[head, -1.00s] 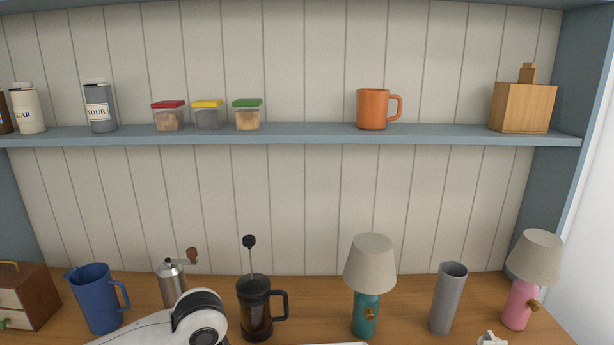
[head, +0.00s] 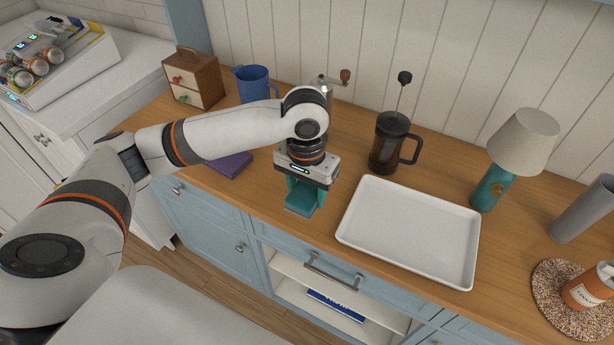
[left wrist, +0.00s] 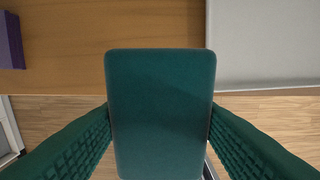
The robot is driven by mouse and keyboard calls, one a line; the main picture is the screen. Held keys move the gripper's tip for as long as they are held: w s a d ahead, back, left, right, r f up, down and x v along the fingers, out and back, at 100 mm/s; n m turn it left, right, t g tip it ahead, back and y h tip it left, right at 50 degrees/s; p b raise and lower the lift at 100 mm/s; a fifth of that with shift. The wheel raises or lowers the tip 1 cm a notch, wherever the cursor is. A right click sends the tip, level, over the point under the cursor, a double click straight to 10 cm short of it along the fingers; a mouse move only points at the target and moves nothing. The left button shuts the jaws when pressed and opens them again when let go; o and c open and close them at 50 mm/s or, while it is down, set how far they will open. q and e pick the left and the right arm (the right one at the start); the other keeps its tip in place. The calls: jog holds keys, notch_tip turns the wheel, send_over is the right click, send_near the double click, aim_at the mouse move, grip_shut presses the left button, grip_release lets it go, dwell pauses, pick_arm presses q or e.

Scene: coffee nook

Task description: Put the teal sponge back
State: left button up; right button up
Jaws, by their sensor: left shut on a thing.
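The teal sponge (head: 301,199) is a flat rounded block, held by my left gripper (head: 304,188) over the front edge of the counter, left of the white tray. In the left wrist view the sponge (left wrist: 160,112) fills the middle, with the two teal ribbed fingers (left wrist: 160,130) of my left gripper pressed on its left and right sides. The sponge appears raised above the counter, with wood floor visible below its near part. My right gripper is not in view.
An empty white tray (head: 352,238) lies right of the sponge. A purple block (head: 231,165) lies to the left. Behind stand a French press (head: 386,145), a grinder, a blue pitcher (head: 253,85) and a small drawer box (head: 192,80). A teal lamp (head: 491,188) and a canister on a speckled mat (head: 545,290) stand right.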

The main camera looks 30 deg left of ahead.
pick_arm(q)
jog(key=w+a+p, duration=0.2)
jog(key=w+a, duration=0.4)
jog(key=w, duration=0.1)
jog(key=f, duration=0.4)
jog(key=f+p, duration=0.1)
jog(key=f, duration=0.1)
jog(key=shift+w+a, duration=0.15)
jog(key=shift+w, duration=0.15)
jog(key=shift+f, duration=2.15)
jog(key=o, duration=0.9)
jog(key=shift+f, duration=0.1)
jog(key=shift+o, duration=0.2)
notch_tip(320, 180, up, 12)
jog(key=shift+r+b, duration=0.2)
jog(key=shift+b, duration=0.2)
